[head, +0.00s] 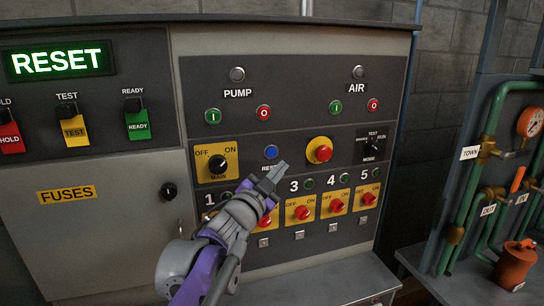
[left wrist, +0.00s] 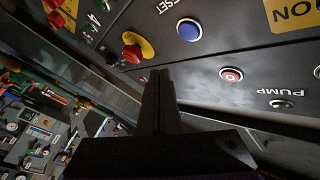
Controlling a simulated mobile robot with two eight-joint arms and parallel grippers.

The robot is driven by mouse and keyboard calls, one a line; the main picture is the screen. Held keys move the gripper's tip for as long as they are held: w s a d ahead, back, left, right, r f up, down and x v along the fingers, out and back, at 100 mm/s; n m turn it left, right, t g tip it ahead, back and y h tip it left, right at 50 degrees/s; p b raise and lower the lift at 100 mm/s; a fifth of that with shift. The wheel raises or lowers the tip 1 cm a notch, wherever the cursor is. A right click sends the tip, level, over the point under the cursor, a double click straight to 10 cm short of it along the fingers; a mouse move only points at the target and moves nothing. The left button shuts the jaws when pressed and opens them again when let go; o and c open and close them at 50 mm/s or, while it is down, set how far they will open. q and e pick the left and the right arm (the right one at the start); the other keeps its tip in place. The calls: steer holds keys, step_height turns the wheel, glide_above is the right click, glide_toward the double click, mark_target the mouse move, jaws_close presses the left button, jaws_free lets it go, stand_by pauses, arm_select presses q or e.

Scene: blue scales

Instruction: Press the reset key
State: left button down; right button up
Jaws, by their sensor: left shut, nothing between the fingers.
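The reset key is a round blue button (head: 271,152) on the dark panel, right of the yellow MAIN switch plate. Its label below is partly covered by my gripper. The blue button also shows in the left wrist view (left wrist: 189,29), with part of its label beside it. My left gripper (head: 279,169) is shut and empty, its tip just below and right of the button in the head view. Its closed fingers also show in the left wrist view (left wrist: 158,82), apart from the button. The exact gap to the panel is hard to tell. My right gripper is not in view.
A green display (head: 60,61) reads RESET. A red mushroom button (head: 319,150) on yellow sits right of the blue one. The MAIN rotary switch (head: 218,165) is left. Red rotary switches (head: 337,205) line the row below. Green pipes (head: 480,170) stand at the right.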

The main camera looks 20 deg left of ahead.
mark_target(277, 152)
arm_select(q)
steer(key=shift+w+a, duration=0.5)
steer(key=shift+w, duration=0.25)
steer(key=shift+w+a, duration=0.45)
steer(key=shift+w, duration=0.25)
steer(key=shift+w+a, duration=0.5)
steer(key=shift+w, duration=0.25)
stand_by(0.4)
steer(key=shift+w+a, duration=0.25)
steer(key=shift+w, duration=0.1)
steer(key=shift+w+a, duration=0.25)
stand_by(0.6)
steer(key=shift+s+d, duration=0.1)
stand_by(0.3)
steer(key=shift+s+d+p, duration=0.3)
steer(key=shift+s+d, duration=0.1)
steer(key=shift+s, duration=0.15)
